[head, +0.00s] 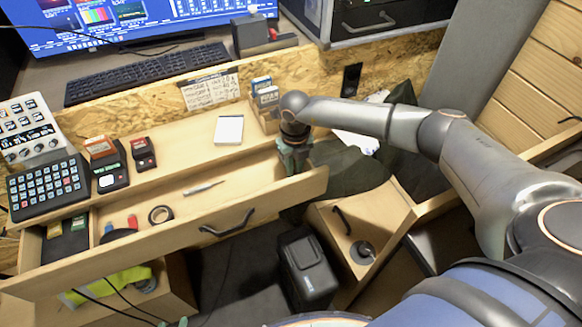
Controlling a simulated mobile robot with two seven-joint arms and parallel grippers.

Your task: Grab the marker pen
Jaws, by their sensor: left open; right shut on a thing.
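My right gripper (294,160) reaches down into the right end of the open wooden drawer (235,205). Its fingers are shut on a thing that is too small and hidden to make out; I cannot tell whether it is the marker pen. A slim, pale, pen-like object (203,188) lies on the drawer floor to the left, apart from the gripper. I cannot tell whether this is the marker pen. Only a small teal part of my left gripper (178,322) shows at the bottom edge, away from the drawer; it is open.
The drawer also holds a black tape roll (160,215) and small red and blue items. A button panel (48,187), card readers (108,165) and a white notepad (228,130) stand on the shelf behind. A black case (307,270) stands below the drawer.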

